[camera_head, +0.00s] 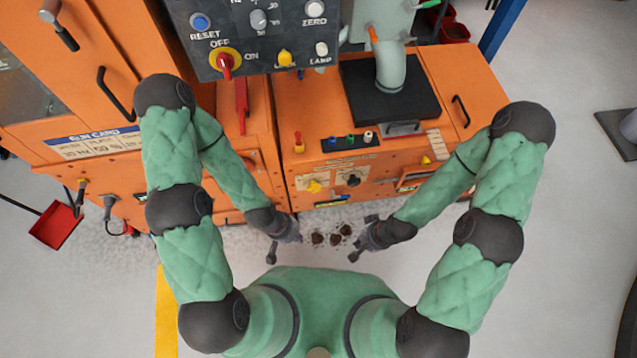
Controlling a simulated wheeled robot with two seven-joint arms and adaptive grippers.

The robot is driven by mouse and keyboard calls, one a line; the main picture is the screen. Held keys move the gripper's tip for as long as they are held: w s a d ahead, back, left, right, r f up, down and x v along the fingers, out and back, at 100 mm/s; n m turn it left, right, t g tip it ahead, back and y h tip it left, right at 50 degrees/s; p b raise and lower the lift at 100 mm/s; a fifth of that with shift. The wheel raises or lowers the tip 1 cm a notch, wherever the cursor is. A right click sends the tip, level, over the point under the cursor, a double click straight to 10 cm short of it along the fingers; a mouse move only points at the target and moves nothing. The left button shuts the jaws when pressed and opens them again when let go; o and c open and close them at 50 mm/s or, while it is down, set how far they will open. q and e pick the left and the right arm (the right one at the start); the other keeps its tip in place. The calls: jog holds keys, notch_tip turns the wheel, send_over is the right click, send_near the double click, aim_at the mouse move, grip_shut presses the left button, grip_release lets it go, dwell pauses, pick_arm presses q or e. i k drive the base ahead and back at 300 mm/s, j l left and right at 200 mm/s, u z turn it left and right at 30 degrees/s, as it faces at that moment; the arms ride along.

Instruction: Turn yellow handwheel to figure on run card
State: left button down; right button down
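The yellow handwheel (314,186) is a small lobed knob on the front of the orange cabinet, beside a black knob (352,180). The handwheel's scale is not readable.
A dark control panel (265,40) with a red-and-yellow switch (225,62) hangs above. Small buttons (350,138) line the cabinet top. Dark spilled lumps (318,238) lie on the floor between my grippers. A red dustpan (56,226) is at the left.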

aim_at(313, 187)
jog(key=k+u, duration=0.1)
jog(key=u, duration=0.4)
jog(key=k+j+u, duration=0.1)
jog(key=u, duration=0.4)
jog(key=k+j+u, duration=0.1)
jog(key=u, duration=0.4)
